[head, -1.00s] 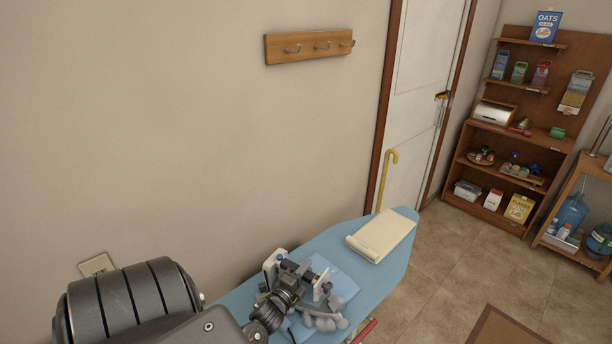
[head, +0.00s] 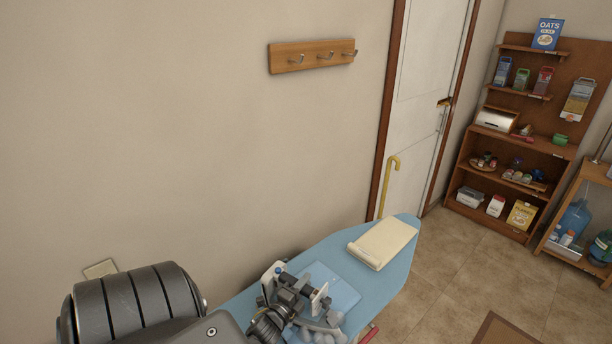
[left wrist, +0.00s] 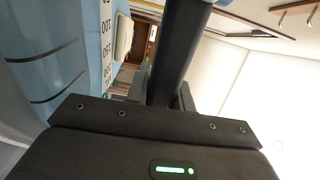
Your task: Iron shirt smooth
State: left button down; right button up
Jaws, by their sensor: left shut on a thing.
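A light blue folded shirt (head: 342,288) lies flat on the blue ironing board (head: 384,276); its near part is hidden behind my left gripper. My left gripper (head: 296,288) is over the near part of the shirt. It is shut on a dark bar-like handle (left wrist: 182,50), which looks like the iron's. In the left wrist view a pale blue surface with printed letters (left wrist: 107,45) lies beside the handle. The iron's soleplate is hidden, so I cannot tell whether it touches the shirt. My right gripper is not in view.
A cream flat pad (head: 383,243) lies on the board's far end. A yellow cane (head: 389,186) leans by the white door (head: 420,100). A wall with a hook rack (head: 312,56) runs along the left.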

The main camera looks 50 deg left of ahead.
aim_at(292, 277)
pick_arm(q)
jog(key=shift+a+r, duration=0.15)
jog(key=shift+a, duration=1.9)
jog(key=shift+a+b, duration=0.8)
jog(key=shift+a, duration=1.4)
jog(key=shift+d, duration=0.25)
jog(key=shift+d+p, duration=0.2)
jog(key=shift+p, duration=0.15)
jog(key=shift+d+p, duration=0.45)
jog(key=shift+d, duration=0.9)
